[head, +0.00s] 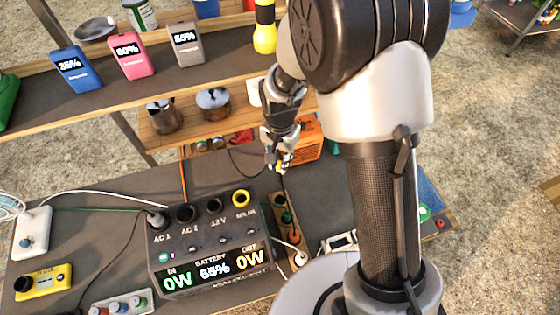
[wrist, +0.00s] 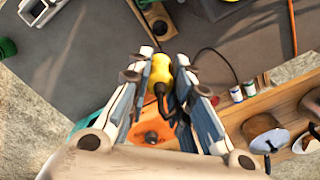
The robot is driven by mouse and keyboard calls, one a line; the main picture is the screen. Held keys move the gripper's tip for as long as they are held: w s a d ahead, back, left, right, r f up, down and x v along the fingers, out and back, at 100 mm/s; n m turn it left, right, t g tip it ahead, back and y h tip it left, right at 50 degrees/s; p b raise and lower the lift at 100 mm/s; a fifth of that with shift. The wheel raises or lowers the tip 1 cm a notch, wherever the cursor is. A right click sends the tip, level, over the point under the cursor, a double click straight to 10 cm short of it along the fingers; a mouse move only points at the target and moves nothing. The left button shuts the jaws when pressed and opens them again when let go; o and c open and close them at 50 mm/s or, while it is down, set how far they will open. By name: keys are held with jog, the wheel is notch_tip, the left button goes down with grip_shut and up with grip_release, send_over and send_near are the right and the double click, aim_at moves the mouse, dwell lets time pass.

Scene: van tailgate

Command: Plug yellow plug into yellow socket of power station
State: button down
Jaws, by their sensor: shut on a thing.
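The power station (head: 205,255) stands on the table, with a lit front display reading 65% battery and 0W in and out. Its top has a row of round sockets, and the yellow-ringed socket (head: 240,198) is at the right end. My gripper (head: 278,166) is above the table, behind and to the right of that socket, apart from it. In the wrist view my gripper (wrist: 158,70) is shut on the yellow plug (wrist: 160,70), which sits between its fingers with a dark cable running from it. The plug's far end is partly hidden.
An orange box (head: 309,140) stands behind my gripper. A strip with round sockets (head: 285,220) lies right of the power station. Shelves with pots (head: 165,115) and battery packs (head: 130,55) rise behind. Cables cross the table.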

jog(key=shift+r, duration=0.7)
jog(key=shift+a+f, duration=0.1)
jog(key=s+a, duration=0.6)
jog(key=a, duration=0.5)
jog(key=shift+s+a, duration=0.25)
jog(key=shift+s, duration=0.1)
jog(key=shift+f, duration=0.1)
jog(key=shift+f+b, duration=1.4)
jog(key=shift+f, duration=0.3)
jog(key=shift+f, duration=0.1)
jog(key=shift+f+b, duration=1.2)
jog(key=shift+f, duration=0.3)
